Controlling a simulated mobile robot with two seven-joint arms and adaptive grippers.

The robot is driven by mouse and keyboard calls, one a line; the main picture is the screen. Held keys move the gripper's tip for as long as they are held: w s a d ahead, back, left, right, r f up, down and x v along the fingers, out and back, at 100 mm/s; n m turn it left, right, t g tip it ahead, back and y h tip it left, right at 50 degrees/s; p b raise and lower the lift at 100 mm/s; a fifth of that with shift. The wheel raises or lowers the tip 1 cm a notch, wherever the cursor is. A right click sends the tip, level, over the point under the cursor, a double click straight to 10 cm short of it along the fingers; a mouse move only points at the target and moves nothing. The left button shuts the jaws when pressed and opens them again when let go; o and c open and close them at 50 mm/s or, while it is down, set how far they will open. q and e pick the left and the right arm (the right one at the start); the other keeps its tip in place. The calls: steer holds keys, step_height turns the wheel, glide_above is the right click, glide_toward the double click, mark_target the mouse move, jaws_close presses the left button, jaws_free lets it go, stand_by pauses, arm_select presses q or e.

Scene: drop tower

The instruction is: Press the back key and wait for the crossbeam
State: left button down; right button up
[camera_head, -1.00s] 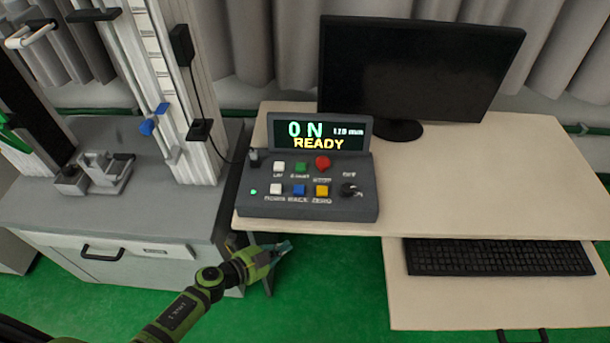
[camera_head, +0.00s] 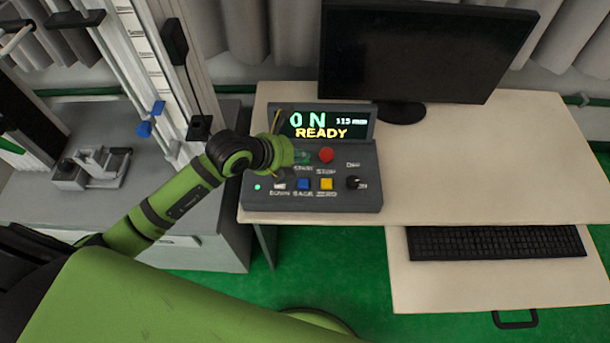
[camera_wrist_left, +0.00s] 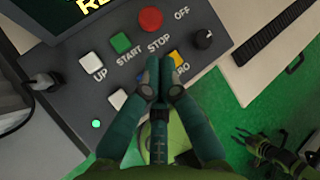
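My left gripper (camera_head: 302,156) hovers over the box, behind the back key in the head view. I cannot pick out the crossbeam on the tower (camera_head: 160,75) for certain.
The red stop key (camera_head: 326,155) and a black knob (camera_head: 354,183) are close to my left gripper. A monitor (camera_head: 420,50) stands behind, and a keyboard (camera_head: 495,243) lies on the lower shelf.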

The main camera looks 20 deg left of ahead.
mark_target(301, 184)
arm_select(q)
steer(key=shift+s, duration=0.1)
step_height(301, 184, down, 8)
steer(key=b, duration=0.7)
steer(key=shift+f, duration=0.45)
steer(key=shift+b, duration=0.3)
stand_by(0.7)
steer(key=shift+f, duration=0.4)
